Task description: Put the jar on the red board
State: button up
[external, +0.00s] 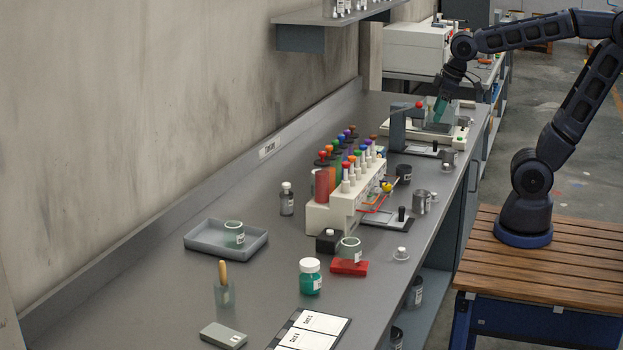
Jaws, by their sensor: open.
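The red board (342,270) lies flat on the grey bench, right of centre. A pale, open glass jar (349,246) shows at the board's back edge; I cannot tell whether it stands on the board or just behind it. A teal-filled jar with a white lid (310,281) stands upright on the bench, left of the board and apart from it. A similar pale glass jar (234,232) stands in a grey tray (202,243) further left. My gripper (439,113) is open, far back over the bench by the grey-and-white apparatus, away from the board and these jars.
A white rack with coloured-topped bottles (345,205) stands between my gripper and the board. Dark bottle (286,198), brush in a glass (224,290), grey block (223,336) and label sheet (313,330) lie around. Bench between tray and teal jar is clear.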

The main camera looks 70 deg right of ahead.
jog(key=s+d+m, duration=0.2)
jog(key=s+d, duration=0.2)
jog(key=s, duration=0.2)
jog(key=shift+s+t, duration=0.15)
jog(key=shift+t, duration=0.25)
